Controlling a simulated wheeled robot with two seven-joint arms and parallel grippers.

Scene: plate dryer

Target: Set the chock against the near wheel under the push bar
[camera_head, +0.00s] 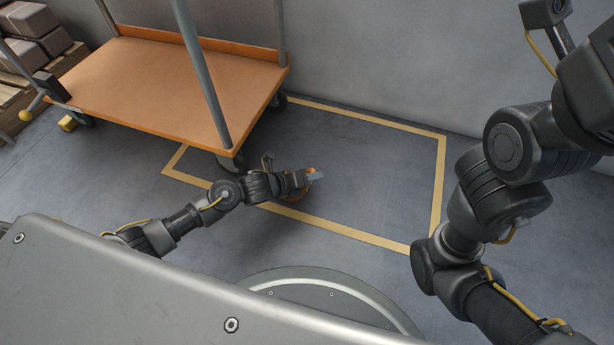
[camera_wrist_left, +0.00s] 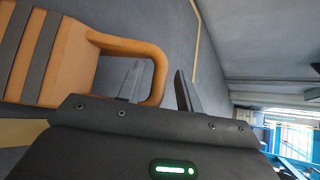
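The chock (camera_wrist_left: 40,60), orange with dark grey stripes and a looped handle (camera_wrist_left: 158,75), is large at the left of the left wrist view. In the head view only a small orange bit (camera_head: 312,170) shows at my left gripper (camera_head: 315,175). My left gripper also shows in the left wrist view (camera_wrist_left: 160,88); its fingers are apart, one inside the handle loop and one outside, with slim gaps beside the handle bar. The cart's near right wheel (camera_head: 232,163) is left of this gripper. Its near left wheel (camera_head: 82,118) is farther off. My right gripper is out of view.
The orange cart (camera_head: 160,85) has grey upright posts. Boxes (camera_head: 28,20) are stacked on a pallet at the far left. A yellow floor outline (camera_head: 438,185) encloses bare floor. A grey wall (camera_head: 400,60) closes the back.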

